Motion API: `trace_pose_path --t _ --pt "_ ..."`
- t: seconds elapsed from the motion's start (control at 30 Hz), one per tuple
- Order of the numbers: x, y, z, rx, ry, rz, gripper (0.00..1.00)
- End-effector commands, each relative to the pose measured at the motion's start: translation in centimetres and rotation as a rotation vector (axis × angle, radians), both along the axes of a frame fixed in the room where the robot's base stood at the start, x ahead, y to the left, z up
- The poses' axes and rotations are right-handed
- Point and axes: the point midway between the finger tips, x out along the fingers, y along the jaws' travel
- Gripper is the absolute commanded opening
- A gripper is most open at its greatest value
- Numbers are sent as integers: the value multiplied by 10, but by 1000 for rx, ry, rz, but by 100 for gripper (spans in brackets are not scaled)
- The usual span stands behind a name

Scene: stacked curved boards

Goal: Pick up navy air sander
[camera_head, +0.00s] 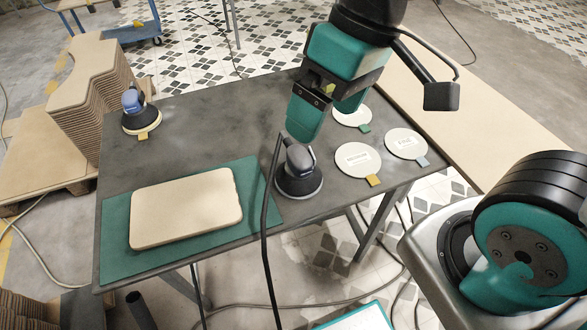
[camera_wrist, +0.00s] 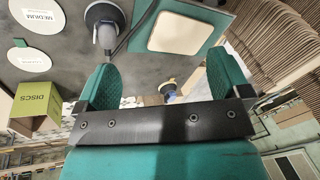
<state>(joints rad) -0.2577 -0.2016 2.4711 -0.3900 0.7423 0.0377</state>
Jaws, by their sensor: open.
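The navy air sander (camera_head: 132,100) stands upright at the table's far left corner, on a pale disc with a yellow tab. In the wrist view the blue sander (camera_wrist: 169,90) shows small, beyond the gap between my fingers and partly hidden by the gripper body. A second, greyer sander (camera_head: 299,163) with a black hose stands near the table's middle right; it also shows in the wrist view (camera_wrist: 105,27). My gripper (camera_head: 325,122) is open and empty, above the table near the grey sander. Its two green fingers (camera_wrist: 162,75) are spread apart in the wrist view.
A beige board (camera_head: 187,207) lies on a green mat (camera_head: 117,255) at the table's front left. Pale discs with coloured tabs, one of them (camera_head: 357,160), lie at the right. The hose hangs over the front edge. Stacked curved boards (camera_head: 93,85) stand left of the table.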

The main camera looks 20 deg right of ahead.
Motion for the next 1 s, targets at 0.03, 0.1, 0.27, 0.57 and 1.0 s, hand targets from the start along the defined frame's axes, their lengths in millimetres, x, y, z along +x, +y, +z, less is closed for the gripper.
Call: trace_pose_path --t 0.03,0.1,0.27,0.57,1.0 --pt "24 -3 -14 -39 21 -57 96" --pt "58 -10 -29 -97 41 -148 96" --pt "119 -28 -63 -217 70 -339 96" --pt "152 -42 -104 -294 87 -462 96" --pt "151 -42 -194 -291 86 -460 96"
